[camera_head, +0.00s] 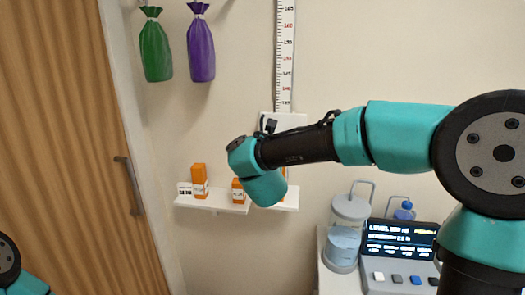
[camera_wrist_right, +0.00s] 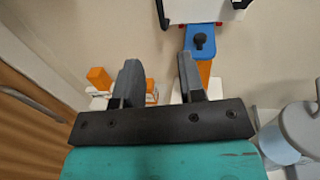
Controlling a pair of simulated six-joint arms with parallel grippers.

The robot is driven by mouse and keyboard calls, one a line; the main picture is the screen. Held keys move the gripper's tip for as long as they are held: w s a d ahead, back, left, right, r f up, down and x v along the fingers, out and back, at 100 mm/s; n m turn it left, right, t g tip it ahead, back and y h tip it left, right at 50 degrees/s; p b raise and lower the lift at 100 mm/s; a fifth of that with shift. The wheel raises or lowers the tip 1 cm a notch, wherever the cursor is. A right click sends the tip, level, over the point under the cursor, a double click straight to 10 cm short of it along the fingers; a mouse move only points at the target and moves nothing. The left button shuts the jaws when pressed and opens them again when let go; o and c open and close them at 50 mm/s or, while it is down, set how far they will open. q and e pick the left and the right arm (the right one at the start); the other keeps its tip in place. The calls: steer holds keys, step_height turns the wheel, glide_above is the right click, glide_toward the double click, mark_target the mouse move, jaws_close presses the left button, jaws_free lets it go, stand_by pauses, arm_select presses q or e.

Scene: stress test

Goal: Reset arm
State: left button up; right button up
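My right arm reaches in from the right in the head view, its wrist in front of the small wall shelf (camera_head: 220,205). In the head view the right fingers are hidden behind the wrist. Only a teal and black piece of my left arm shows at the lower left corner; its gripper is out of frame.
Orange boxes (camera_head: 199,181) stand on the shelf beside a small white sign (camera_head: 185,189). A green bag (camera_head: 155,50) and a purple bag (camera_head: 201,48) hang above. A ruler (camera_head: 285,60), clear canister (camera_head: 347,232), control panel (camera_head: 400,243) and wooden door (camera_head: 60,130) are around.

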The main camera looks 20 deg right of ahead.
steer(key=shift+s+a, duration=0.1)
steer(key=shift+s, duration=0.15)
steer(key=shift+f, duration=0.1)
step_height(320, 180, down, 32)
steer(key=s+n+g+y, duration=0.2)
steer(key=n+g+y, duration=0.4)
steer(key=n, duration=1.4)
steer(key=s+f+n+g+y, duration=0.3)
steer(key=s+f+n+g, duration=0.7)
steer(key=s+f+n, duration=0.8)
steer(key=s+f, duration=0.6)
steer(key=f, duration=0.1)
steer(key=shift+a+y, duration=0.3)
